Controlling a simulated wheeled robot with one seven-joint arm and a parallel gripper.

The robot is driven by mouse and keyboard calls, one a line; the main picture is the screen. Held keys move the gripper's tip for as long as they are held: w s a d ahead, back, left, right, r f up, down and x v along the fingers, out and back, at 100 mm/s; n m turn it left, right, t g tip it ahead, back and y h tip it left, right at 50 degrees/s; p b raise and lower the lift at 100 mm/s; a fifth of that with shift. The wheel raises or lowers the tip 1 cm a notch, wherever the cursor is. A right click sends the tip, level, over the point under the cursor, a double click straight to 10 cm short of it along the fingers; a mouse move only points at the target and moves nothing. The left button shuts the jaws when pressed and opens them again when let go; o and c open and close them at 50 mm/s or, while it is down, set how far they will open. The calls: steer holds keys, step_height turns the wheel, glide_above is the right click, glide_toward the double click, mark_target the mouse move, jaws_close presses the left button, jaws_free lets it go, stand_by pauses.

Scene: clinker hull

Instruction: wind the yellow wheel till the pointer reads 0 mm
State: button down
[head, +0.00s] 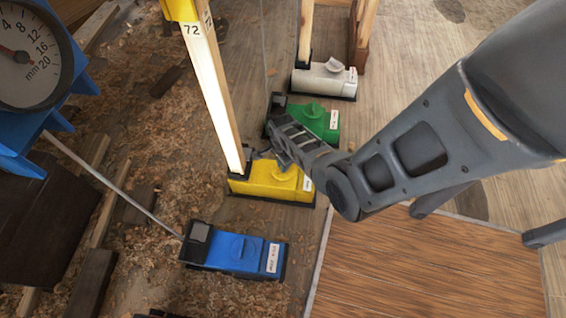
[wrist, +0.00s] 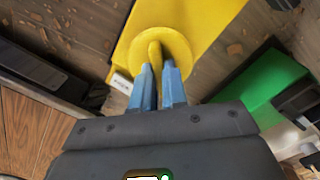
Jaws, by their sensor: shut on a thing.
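The yellow wheel (wrist: 180,48) is a round disc with a raised grip bar, on top of the yellow jack block (head: 262,178). In the wrist view my gripper (wrist: 158,72) has its blue fingers closed on either side of the bar. In the head view my gripper (head: 283,160) is over the yellow block and partly hides the wheel (head: 285,175). The dial (head: 40,85), marked in mm, is cut by the left edge. Its red pointer (head: 6,49) points left and slightly up, below the 4; its tip is out of frame.
A blue block (head: 235,252), a green block (head: 318,117) and a white block (head: 325,80) stand in line with the yellow one. A wooden post (head: 210,85) rises from the yellow block. Shavings cover the floor at left; a wooden platform (head: 430,270) lies at right.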

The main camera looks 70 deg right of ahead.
stand_by(0.3)
steer(key=c, duration=1.2)
jaws_free()
steer(key=shift+o, duration=0.2)
step_height(320, 180, up, 8)
steer(key=p, duration=0.4)
steer(key=shift+f, duration=0.1)
